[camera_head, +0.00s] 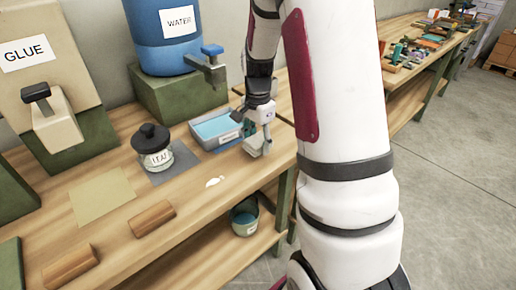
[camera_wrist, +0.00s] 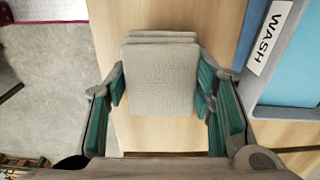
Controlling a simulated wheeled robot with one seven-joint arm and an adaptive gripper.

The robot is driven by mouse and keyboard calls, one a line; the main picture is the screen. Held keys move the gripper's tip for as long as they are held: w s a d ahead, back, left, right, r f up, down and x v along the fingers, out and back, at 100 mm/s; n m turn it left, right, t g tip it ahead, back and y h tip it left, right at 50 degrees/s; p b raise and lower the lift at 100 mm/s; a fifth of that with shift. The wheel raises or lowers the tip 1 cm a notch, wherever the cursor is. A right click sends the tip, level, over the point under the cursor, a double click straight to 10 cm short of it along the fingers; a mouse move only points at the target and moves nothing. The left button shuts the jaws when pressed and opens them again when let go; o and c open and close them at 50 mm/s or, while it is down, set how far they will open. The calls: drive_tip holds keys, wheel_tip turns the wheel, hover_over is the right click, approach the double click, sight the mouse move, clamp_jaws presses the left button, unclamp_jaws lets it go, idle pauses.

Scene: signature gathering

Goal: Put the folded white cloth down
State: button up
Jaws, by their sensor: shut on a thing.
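The folded cloth (camera_wrist: 160,75) is a pale grey-white, layered square in the wrist view. My gripper (camera_wrist: 162,92) has a teal-padded finger on each side of it and is shut on it. In the head view the cloth (camera_head: 256,146) shows small below my gripper (camera_head: 264,128), near the front edge of the wooden workbench (camera_head: 225,200). Bare bench wood lies beneath it in the wrist view. I cannot tell whether the cloth touches the bench.
The WASH tray (camera_head: 212,130) with blue inside stands just left of my gripper. A labelled glass jar (camera_head: 155,150) stands farther left. A white spill (camera_head: 214,182) lies on the bench. Wooden blocks (camera_head: 151,218) lie front left.

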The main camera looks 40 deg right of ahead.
drive_tip(key=shift+f, duration=1.45)
drive_tip(key=shift+f, duration=0.2)
drive_tip(key=o, duration=1.4)
drive_tip(key=shift+o, duration=0.2)
drive_tip(key=shift+r, duration=0.1)
